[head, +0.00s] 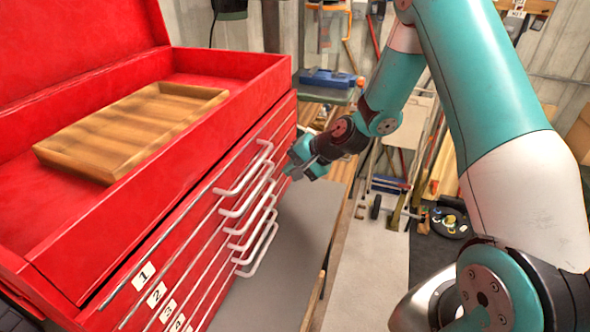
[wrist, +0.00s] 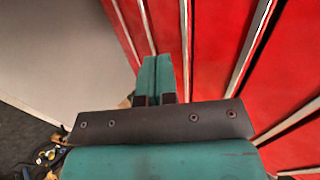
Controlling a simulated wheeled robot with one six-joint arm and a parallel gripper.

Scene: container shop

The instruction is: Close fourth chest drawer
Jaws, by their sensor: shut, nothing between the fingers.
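The red chest (head: 150,220) fills the left of the head view, with numbered drawers stacked down its front. The fourth drawer's label (head: 177,322) is at the bottom edge of the picture. The lowest white handle in view (head: 258,252) stands out from the drawer fronts. I cannot tell how far the fourth drawer is out. My gripper (head: 290,170) is shut and empty, near the far end of the drawer fronts, right of the handles. In the wrist view my closed fingers (wrist: 157,75) point along the red fronts; contact cannot be told.
The chest's lid is up, and a wooden tray (head: 130,130) lies in its top compartment. A grey surface (head: 290,250) lies below and right of the drawers. Shelving with a blue item (head: 328,78) and a hand truck (head: 385,190) stand behind my arm.

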